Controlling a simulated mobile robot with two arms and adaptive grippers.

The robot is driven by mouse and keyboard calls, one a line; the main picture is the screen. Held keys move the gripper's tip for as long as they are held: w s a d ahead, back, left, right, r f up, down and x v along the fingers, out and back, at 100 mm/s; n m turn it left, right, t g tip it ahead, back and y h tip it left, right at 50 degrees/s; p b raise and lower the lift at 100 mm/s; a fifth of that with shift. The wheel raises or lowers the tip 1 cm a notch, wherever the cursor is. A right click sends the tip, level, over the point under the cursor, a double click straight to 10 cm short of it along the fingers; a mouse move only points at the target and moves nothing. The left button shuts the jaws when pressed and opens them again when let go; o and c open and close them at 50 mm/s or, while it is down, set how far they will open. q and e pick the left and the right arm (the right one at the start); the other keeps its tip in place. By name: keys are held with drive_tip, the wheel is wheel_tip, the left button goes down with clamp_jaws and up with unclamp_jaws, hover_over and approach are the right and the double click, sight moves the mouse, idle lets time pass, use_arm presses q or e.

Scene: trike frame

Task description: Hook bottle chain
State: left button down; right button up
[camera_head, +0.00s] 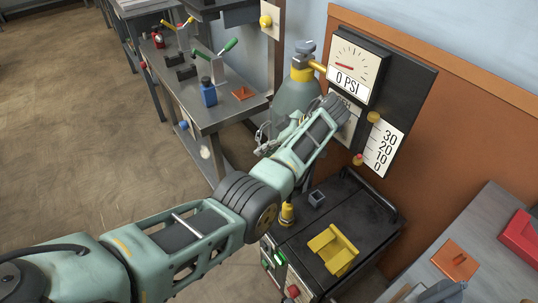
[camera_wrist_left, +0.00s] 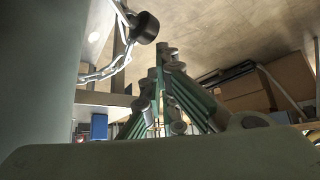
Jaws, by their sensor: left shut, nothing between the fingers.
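The gas bottle (camera_head: 296,97) is grey-green with a yellow collar and stands upright by the wall panel. In the left wrist view its side (camera_wrist_left: 40,70) fills the left edge. A metal chain (camera_wrist_left: 98,72) hangs beside it there, near a round black knob (camera_wrist_left: 145,27). The chain's hook end cannot be made out. My right gripper is not in view.
A gauge panel (camera_head: 421,77) reading 0 PSI is on the wall right of the bottle. A black cart (camera_head: 372,222) with a yellow block (camera_head: 333,250) stands below my left arm. A grey workbench (camera_head: 236,109) is at the left. The floor at left is clear.

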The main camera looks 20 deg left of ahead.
use_arm(q)
wheel_tip(320, 180, up, 10)
drive_tip(key=shift+f, duration=0.25)
idle(0.5)
